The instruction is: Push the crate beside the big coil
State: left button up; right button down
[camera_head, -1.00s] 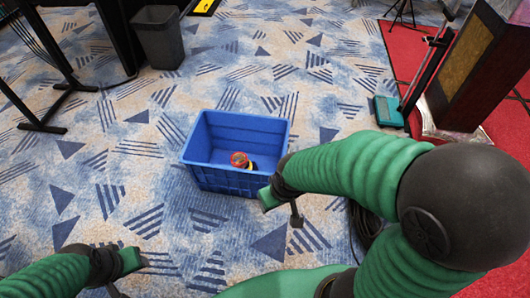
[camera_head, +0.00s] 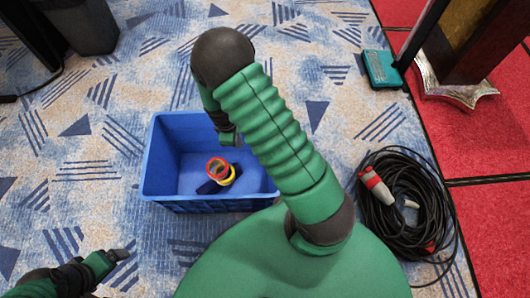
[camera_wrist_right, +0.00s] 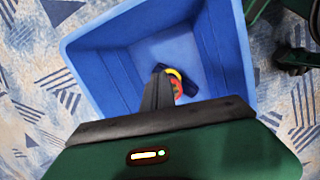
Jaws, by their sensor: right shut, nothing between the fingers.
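The blue crate (camera_head: 161,165) stands on the carpet in front of me, left of the big coil (camera_head: 428,210) of black cable, with a strip of carpet between them. My right arm reaches forward across the crate's right part and hides that side. My right gripper (camera_head: 229,138) points down at the crate and is shut and empty. In the right wrist view its closed fingers (camera_wrist_right: 158,92) show against the crate's interior (camera_wrist_right: 185,50); contact with a wall cannot be told. My left gripper (camera_head: 118,256) is low at the left, apart from the crate; its jaws are unclear.
Red and yellow rings (camera_head: 218,170) and a dark item lie inside the crate. A red plug (camera_head: 374,184) rests on the coil. A teal box (camera_head: 381,68) and a dark stand (camera_head: 465,50) are at the upper right. A grey bin (camera_head: 82,22) is at the upper left.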

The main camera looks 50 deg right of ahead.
jog(key=s+d+f+n+g+b, duration=0.1)
jog(key=s+d+f+b, duration=0.2)
jog(key=f, duration=0.8)
jog(key=d+f+n+b, duration=0.1)
jog(key=d+f+b, duration=0.2)
jog(key=f+b, duration=0.55)
pick_arm(q)
jog(key=s+p+x, duration=0.1)
jog(key=s+x, duration=0.1)
jog(key=x, duration=0.9)
jog(key=shift+s+d+f, duration=0.15)
jog(key=shift+s+f, duration=0.3)
jog(key=shift+f, duration=0.1)
pick_arm(e)
jog(key=s+d, duration=0.1)
jog(key=s+d+f, duration=0.1)
jog(key=s+d, duration=0.1)
jog(key=shift+d, duration=0.1)
